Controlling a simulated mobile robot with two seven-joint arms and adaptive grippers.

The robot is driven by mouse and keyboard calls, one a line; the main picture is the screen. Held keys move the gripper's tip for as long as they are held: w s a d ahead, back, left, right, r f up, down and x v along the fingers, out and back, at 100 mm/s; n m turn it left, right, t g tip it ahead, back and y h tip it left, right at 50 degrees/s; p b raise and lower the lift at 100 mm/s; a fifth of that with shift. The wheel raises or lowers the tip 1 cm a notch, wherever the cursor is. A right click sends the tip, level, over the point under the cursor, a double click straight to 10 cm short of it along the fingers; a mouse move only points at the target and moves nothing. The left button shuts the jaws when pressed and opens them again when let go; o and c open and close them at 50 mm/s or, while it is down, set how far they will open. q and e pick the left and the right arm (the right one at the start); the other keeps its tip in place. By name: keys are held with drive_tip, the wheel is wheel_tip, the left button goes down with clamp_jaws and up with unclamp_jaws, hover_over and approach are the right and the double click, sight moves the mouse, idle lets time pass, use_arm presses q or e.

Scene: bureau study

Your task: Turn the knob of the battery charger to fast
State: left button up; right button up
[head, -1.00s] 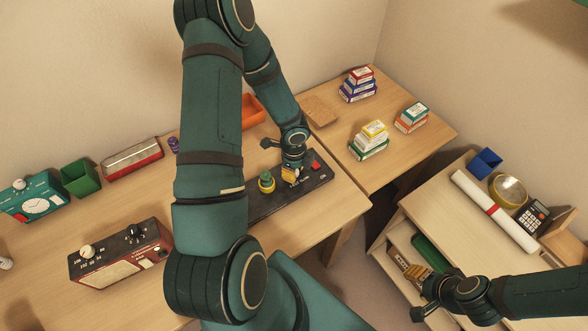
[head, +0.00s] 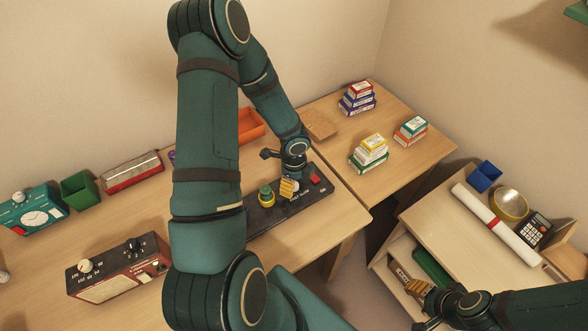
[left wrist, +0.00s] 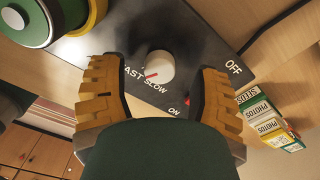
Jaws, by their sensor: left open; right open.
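The battery charger (head: 262,222) is a long dark panel on the desk. Its white round knob (left wrist: 160,66) with a red pointer line shows in the left wrist view; the line points towards the gap between the FAST and SLOW labels. My left gripper (head: 288,189) is over the charger; in the left wrist view its yellow-padded fingers (left wrist: 160,90) stand open on either side of the knob, with gaps. In the head view the gripper mostly hides the knob. My right gripper (head: 416,288) is open and empty by the shelf unit at right.
A green cylinder with a yellow base (head: 266,195) stands on the charger beside the left gripper. A red switch (head: 315,181) is at the charger's right end. A red radio-like box (head: 118,268) stands front left. Box stacks (head: 369,153) stand on the right-hand table.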

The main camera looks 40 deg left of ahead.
use_arm(q)
wheel_tip(320, 180, up, 11)
drive_tip(key=shift+f, duration=0.2)
idle(0.6)
